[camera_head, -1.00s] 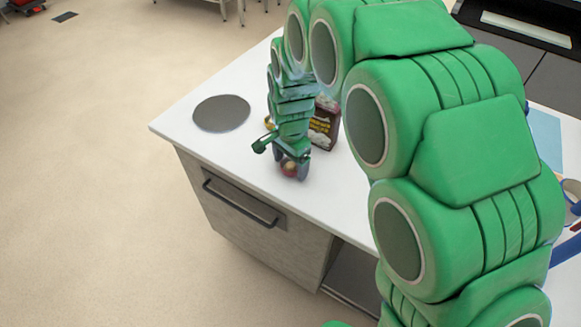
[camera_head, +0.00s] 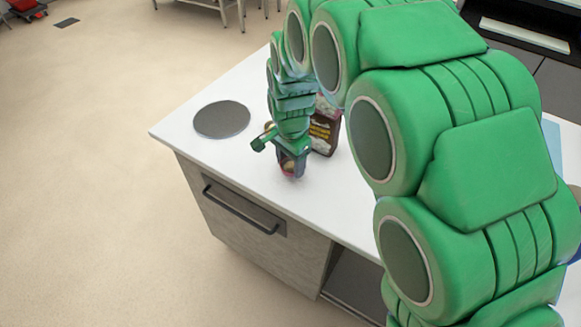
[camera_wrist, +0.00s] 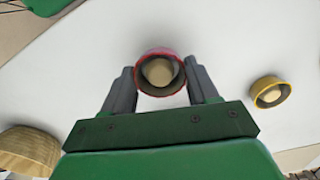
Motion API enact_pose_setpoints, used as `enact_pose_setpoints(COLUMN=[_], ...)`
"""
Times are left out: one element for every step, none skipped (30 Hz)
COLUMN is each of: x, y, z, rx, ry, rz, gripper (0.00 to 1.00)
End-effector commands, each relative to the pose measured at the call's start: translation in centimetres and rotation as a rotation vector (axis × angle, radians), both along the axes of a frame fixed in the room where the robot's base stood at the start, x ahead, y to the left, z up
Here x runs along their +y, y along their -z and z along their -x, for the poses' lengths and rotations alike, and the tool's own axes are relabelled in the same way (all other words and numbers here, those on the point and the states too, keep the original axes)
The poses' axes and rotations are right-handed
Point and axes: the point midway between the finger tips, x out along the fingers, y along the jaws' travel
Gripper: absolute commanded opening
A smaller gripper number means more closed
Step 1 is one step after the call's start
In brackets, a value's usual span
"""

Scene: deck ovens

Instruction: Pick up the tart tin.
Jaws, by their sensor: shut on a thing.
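The tart tin (camera_wrist: 160,89) is a small round tin with a red rim and a pale tan middle. In the wrist view it sits between the two grey fingers of my gripper (camera_wrist: 159,68), which is shut on it. In the head view my gripper (camera_head: 291,166) is over the white counter near its front edge, and only a little of the red tin shows between the fingers. Whether the tin touches the counter or hangs just above it is hard to tell.
A similar yellow-rimmed tin (camera_wrist: 270,92) stands to the right in the wrist view. A brown printed packet (camera_head: 325,128) stands just behind my gripper. A grey round disc (camera_head: 222,119) lies on the white counter (camera_head: 190,150). A tan ribbed object (camera_wrist: 28,150) shows at lower left.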

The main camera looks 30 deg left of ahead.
Motion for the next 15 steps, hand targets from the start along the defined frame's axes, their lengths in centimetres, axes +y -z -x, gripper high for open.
enact_pose_setpoints(x=[0.0,-0.2,-0.4,-0.6,-0.8,-1.1,-1.3,-1.5,-1.8,-2.0,-2.2,-2.5,-2.8,-3.0,-3.3], y=[-1.0,-1.1,-1.4,-1.7,-1.9,-2.3,-2.6,-3.0,-3.5,-3.9,-4.3,-4.8,-5.2,-5.6,-6.0], z=[-0.1,0.1,0.4,0.6,0.7,1.0,1.2,1.4,1.6,1.8,2.1,2.4,2.6,2.8,3.1], rx=[-0.004,-0.003,-0.002,-0.002,0.0,0.0,0.0,0.0,-0.001,-0.001,-0.001,-0.001,-0.002,-0.002,-0.002], ry=[0.002,0.002,0.002,0.002,0.002,0.001,0.001,0.0,0.0,0.0,0.0,0.0,0.0,0.0,0.0], rz=[-0.005,-0.004,-0.004,-0.003,-0.002,-0.001,0.0,0.0,-0.001,-0.001,-0.002,-0.002,-0.001,-0.001,-0.001], gripper=[0.29,0.29,0.29,0.29,0.29,0.29,0.29,0.29,0.29,0.29,0.29,0.29,0.29,0.29,0.29])
